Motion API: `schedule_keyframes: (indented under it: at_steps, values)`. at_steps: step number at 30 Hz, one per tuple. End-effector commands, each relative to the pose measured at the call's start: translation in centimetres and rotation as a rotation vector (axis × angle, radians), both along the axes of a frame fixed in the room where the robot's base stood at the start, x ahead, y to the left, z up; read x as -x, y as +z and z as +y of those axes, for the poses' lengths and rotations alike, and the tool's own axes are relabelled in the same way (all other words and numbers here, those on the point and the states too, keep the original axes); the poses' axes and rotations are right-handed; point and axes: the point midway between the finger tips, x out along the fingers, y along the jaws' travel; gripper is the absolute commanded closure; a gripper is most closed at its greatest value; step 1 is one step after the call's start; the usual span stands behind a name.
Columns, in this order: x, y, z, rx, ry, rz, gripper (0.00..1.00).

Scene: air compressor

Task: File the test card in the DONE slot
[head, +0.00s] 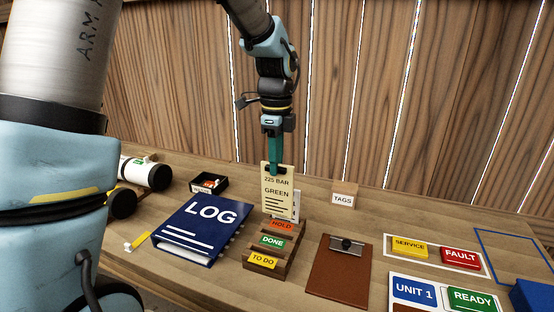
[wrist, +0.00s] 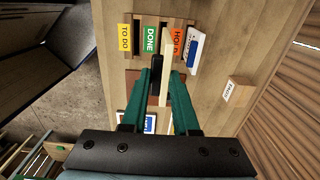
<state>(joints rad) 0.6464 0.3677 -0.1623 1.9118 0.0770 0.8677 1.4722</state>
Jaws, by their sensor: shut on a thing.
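My gripper (head: 275,169) is shut on the top of the cream test card (head: 277,187), which reads "225 BAR GREEN". The card hangs upright above the back part of the wooden rack (head: 246,261).
A white card (head: 296,206) stands behind the test card near HOLD. A blue LOG binder (head: 202,230) lies left of the rack, a brown clipboard (head: 339,275) right. A TAGS box (head: 343,195) stands behind. SERVICE (head: 409,247) and FAULT (head: 460,257) blocks lie farther right.

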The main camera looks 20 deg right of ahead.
Motion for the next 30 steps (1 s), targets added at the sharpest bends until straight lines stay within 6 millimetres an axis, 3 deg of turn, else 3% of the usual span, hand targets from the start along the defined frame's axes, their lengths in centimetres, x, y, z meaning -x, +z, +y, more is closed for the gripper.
schedule_keyframes:
  at_steps: [15, 30]
  values:
    - [0.1, -4.8, 0.0, -0.001, -0.001, 0.002, 1.00]
    - [0.1, -5.5, 0.0, 0.000, -0.001, 0.001, 1.00]
